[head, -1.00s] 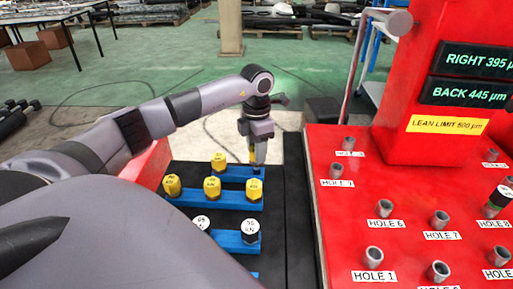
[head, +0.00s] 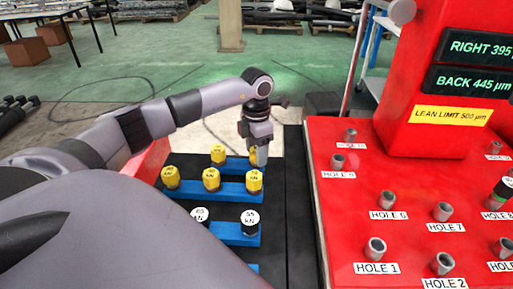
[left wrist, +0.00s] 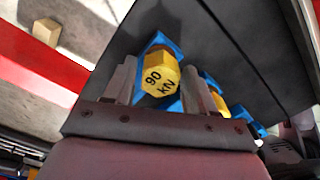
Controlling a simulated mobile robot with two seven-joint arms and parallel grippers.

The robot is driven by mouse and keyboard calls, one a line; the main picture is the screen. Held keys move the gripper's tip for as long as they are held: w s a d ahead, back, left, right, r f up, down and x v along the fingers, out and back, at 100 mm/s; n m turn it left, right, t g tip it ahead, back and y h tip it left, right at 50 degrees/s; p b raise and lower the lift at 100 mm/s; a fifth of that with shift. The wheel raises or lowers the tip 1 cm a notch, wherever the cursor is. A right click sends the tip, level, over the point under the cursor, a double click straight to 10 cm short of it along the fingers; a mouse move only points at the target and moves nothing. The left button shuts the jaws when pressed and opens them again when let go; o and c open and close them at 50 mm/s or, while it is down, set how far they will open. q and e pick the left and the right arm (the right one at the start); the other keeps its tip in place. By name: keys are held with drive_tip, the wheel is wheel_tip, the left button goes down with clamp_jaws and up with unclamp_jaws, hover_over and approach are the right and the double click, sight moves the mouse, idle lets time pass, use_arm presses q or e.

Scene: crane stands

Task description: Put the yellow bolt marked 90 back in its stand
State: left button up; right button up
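The yellow bolt marked 90 (left wrist: 160,73) stands between the two fingers of my left gripper (left wrist: 162,85) in the left wrist view, with blue stand on both sides of it. The fingers look close against its head. In the head view my left gripper (head: 259,158) points down at the right end of the back blue stand (head: 236,166), and only a little of the bolt (head: 252,158) shows beside the fingers. Whether the bolt is fully seated is hidden. My right gripper is not in view.
Another yellow bolt (head: 218,153) stands at the left end of the same stand. More yellow bolts (head: 211,179) and white-topped bolts (head: 250,218) stand in the nearer stands. A red plate (head: 340,215) with several labelled holes lies to the right, beyond a black strip.

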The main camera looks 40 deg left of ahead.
use_arm(q)
drive_tip(key=shift+o, duration=0.7)
drive_tip(key=shift+r, duration=0.1)
drive_tip(key=shift+r+p, duration=2.1)
drive_tip(key=shift+r, duration=0.45)
drive_tip(key=shift+f, duration=0.1)
drive_tip(key=shift+r, duration=0.85)
wheel_tip(320, 180, up, 6)
drive_tip(key=shift+f, duration=0.25)
